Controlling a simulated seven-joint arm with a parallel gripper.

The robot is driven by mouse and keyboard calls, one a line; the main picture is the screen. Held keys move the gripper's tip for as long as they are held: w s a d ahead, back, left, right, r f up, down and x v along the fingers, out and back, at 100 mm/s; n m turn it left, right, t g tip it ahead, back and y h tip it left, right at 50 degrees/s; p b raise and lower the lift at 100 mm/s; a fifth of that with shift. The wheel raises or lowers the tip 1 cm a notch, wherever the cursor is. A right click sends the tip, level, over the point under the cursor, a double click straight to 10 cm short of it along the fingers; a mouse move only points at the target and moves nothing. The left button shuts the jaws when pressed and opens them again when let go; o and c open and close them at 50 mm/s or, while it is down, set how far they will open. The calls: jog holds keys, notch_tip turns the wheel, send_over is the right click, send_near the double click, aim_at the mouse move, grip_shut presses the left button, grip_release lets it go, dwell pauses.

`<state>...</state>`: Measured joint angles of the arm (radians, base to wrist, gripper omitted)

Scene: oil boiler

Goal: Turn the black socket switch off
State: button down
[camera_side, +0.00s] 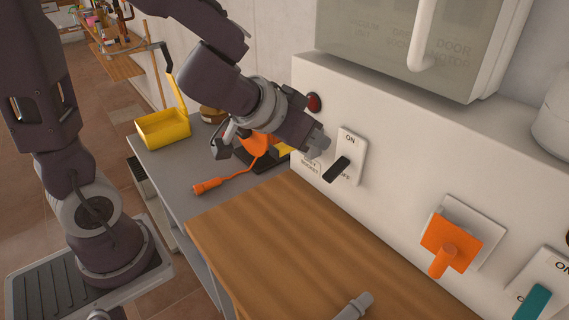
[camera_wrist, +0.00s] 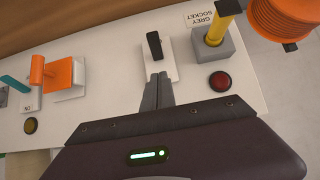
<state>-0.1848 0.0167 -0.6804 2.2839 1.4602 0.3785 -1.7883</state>
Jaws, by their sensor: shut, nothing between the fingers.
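The black switch lever (camera_side: 337,169) sits on a white plate (camera_side: 351,146) on the white wall panel, with ON at the top and OFF partly covered at the bottom. The lever sticks out and slants down toward the OFF side in the side view. In the wrist view the black lever (camera_wrist: 154,45) lies just beyond my fingertips. My gripper (camera_side: 319,147) is shut and empty, close to the upper left of the lever. Its fingers (camera_wrist: 157,80) overlap the plate's near edge in the wrist view; I cannot tell whether they touch anything.
An orange switch (camera_side: 450,243) and a teal switch (camera_side: 532,303) are to the right. A red button (camera_side: 314,103) is above my gripper. A yellow-handled grey socket (camera_wrist: 212,42) stands beside the black switch. The wooden counter (camera_side: 285,245) below is mostly clear.

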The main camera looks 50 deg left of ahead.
jog(key=s+f, duration=0.2)
jog(key=s, duration=0.7)
jog(key=shift+s+f, duration=0.15)
jog(key=shift+s, duration=0.1)
